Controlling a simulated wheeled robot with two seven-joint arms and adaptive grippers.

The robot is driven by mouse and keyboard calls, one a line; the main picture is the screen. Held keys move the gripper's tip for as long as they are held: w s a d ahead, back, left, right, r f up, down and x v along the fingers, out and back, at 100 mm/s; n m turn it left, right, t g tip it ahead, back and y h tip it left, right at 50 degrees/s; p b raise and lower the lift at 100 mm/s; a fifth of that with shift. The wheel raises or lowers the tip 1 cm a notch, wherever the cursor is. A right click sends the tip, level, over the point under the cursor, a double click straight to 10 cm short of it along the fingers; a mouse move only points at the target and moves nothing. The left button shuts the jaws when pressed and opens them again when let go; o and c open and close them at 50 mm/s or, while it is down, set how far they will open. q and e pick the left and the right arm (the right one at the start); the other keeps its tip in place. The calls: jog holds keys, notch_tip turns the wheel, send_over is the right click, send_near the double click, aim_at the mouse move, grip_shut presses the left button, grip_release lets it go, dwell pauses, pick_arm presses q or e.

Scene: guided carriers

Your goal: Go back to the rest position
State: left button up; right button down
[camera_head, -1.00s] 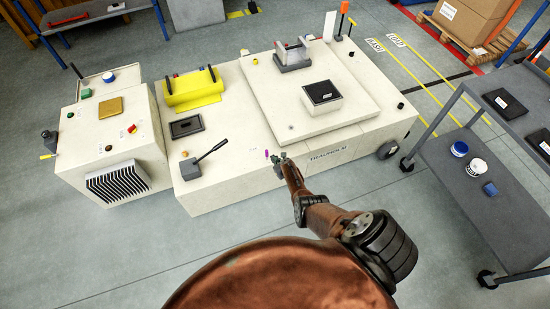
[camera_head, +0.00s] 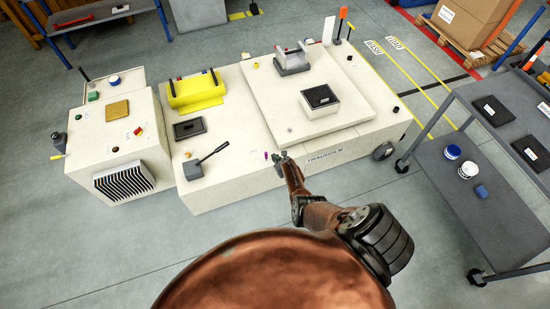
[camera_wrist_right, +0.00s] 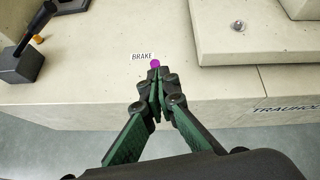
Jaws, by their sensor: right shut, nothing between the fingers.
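My right gripper (camera_head: 281,158) is at the front edge of the low cream carrier (camera_head: 235,190) in the head view. In the right wrist view the gripper (camera_wrist_right: 156,72) is shut and its fingertips meet with nothing between them. A small purple button (camera_wrist_right: 155,63) lies just beyond the tips, under a label reading BRAKE. I cannot tell whether the tips touch it. The purple button also shows in the head view (camera_head: 266,155). My left gripper is not in view.
A black lever (camera_head: 212,152), a yellow bracket (camera_head: 197,92) and a raised plate with a black-topped box (camera_head: 320,98) are on the carrier. A cream cabinet (camera_head: 110,150) stands at left. A grey cart (camera_head: 480,195) stands at right. The floor in front is open.

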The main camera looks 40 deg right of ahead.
jog(key=shift+f, duration=0.1)
jog(key=s+a+f+n+g, duration=0.1)
jog(key=s+f+n+g, duration=0.1)
jog(key=s+f+n, duration=0.6)
jog(key=s+a+f+n+g+y, duration=0.1)
jog(key=s+a+f+n, duration=0.3)
jog(key=s, duration=0.8)
jog(key=s+d+f+n+g, duration=0.1)
jog(key=s+f+n+g, duration=0.1)
jog(key=s+f+n, duration=0.45)
jog(key=s+a+f+n+g, duration=0.1)
jog(key=s+a+n, duration=0.2)
jog(key=s+n, duration=0.3)
jog(key=s+a+f+n+g, duration=0.2)
jog(key=s+n, duration=0.5)
jog(key=s, duration=0.9)
jog(key=s+a+f+n+g+y, duration=0.1)
jog(key=s+a+n, duration=0.3)
jog(key=s, duration=0.7)
jog(key=n, duration=0.2)
jog(key=shift+s+a+f+n+g, duration=0.3)
jog(key=shift+s+f+n+g, duration=0.05)
jog(key=shift+s+g, duration=0.05)
